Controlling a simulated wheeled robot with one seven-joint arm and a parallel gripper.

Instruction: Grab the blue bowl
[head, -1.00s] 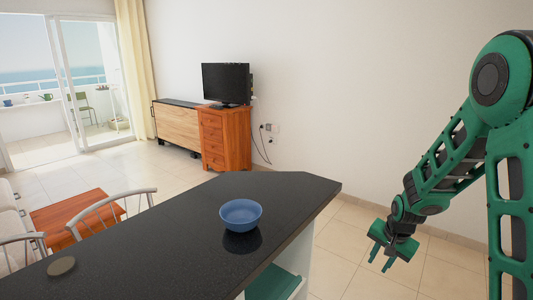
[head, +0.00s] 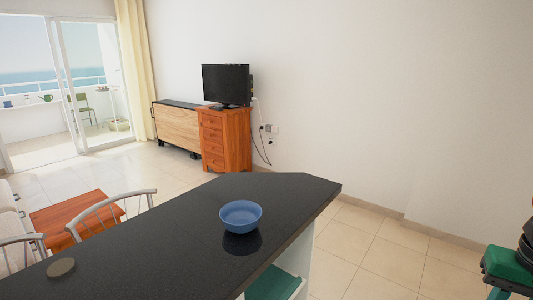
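The blue bowl (head: 241,215) stands upright on the dark countertop (head: 150,250), near its right edge. It looks empty, and its reflection shows on the glossy surface. The end of my arm, seemingly my gripper (head: 510,292), is at the lower right corner, well to the right of the bowl and apart from it. Its fingers are cut off by the frame's edge, so their opening is hidden.
A small round grey disc (head: 61,267) lies on the countertop at the left. Metal-backed chairs (head: 115,212) stand along the counter's far left side. A teal item (head: 273,284) sits below the counter. The tiled floor (head: 385,255) right of the counter is clear.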

